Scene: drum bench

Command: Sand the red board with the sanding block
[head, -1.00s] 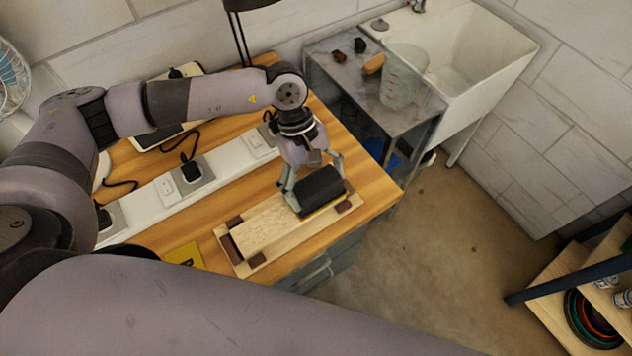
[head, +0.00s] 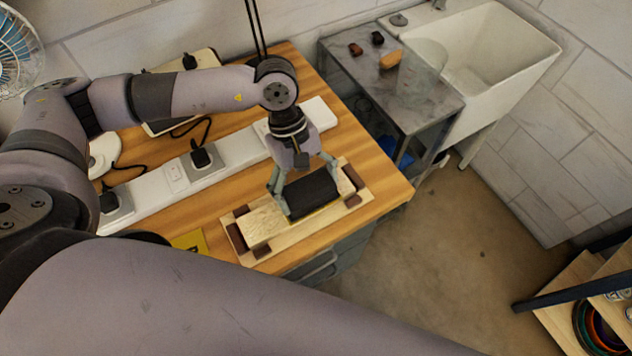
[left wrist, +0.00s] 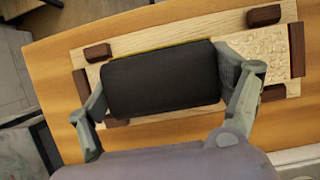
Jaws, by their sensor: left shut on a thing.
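My left gripper (head: 306,186) is shut on the dark sanding block (head: 313,194), with one finger at each end. The block also shows in the left wrist view (left wrist: 162,82). It lies over a board (head: 262,222), which shows pale, patterned wood rather than red. A thin yellowish line shows along the block's lower edge in the head view. The block's underside and the board beneath it are hidden. The board sits in a light wooden holder (head: 290,240) with dark brown stops at its corners and ends. My right gripper is not in view.
A white power strip (head: 225,158) with plugs and cables runs behind the holder on the wooden bench (head: 355,150). A yellow card (head: 190,241) lies at the front left. A grey side table (head: 405,105) and a white sink (head: 490,55) stand at the right.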

